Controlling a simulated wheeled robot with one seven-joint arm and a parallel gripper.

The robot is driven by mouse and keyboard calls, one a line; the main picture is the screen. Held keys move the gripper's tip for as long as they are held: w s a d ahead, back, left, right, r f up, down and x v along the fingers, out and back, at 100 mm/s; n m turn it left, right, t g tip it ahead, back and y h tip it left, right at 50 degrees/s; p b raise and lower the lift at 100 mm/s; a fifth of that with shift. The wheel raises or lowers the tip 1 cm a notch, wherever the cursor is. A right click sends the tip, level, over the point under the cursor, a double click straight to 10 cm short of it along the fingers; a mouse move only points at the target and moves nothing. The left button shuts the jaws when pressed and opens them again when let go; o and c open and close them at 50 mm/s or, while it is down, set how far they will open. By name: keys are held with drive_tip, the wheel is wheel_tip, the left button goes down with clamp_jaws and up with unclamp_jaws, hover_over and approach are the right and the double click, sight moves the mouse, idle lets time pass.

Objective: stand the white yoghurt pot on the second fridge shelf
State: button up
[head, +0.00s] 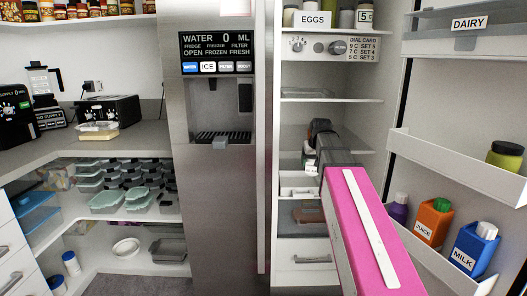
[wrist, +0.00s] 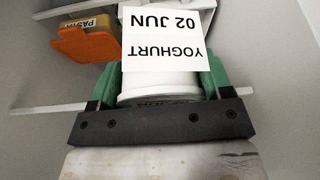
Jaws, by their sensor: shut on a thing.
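The white yoghurt pot (wrist: 158,88) is between the green fingers of my gripper (wrist: 160,80) in the wrist view. Its large label, "YOGHURT 02 JUN", appears upside down there. My gripper is shut on the pot's sides. In the head view, my gripper (head: 311,160) is inside the open fridge, near the level of the second shelf (head: 365,152) down. The pot is small there and mostly hidden by my arm. I cannot tell whether it touches a shelf.
An orange-lidded container (wrist: 85,45) labelled "PASTA" is near the pot in the wrist view. The open door at right has a rack (head: 430,255) with juice and milk. A closed freezer door (head: 215,200) stands left.

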drive_tip(key=s+a+f, duration=0.2)
drive_tip(key=s+f, duration=0.1)
drive_tip(key=f, duration=0.8)
drive_tip(key=s+r, duration=0.3)
drive_tip(key=s, duration=0.5)
drive_tip(key=shift+s+d+r+m, duration=0.15)
drive_tip(key=shift+m, duration=0.25)
drive_tip(key=shift+d, duration=0.15)
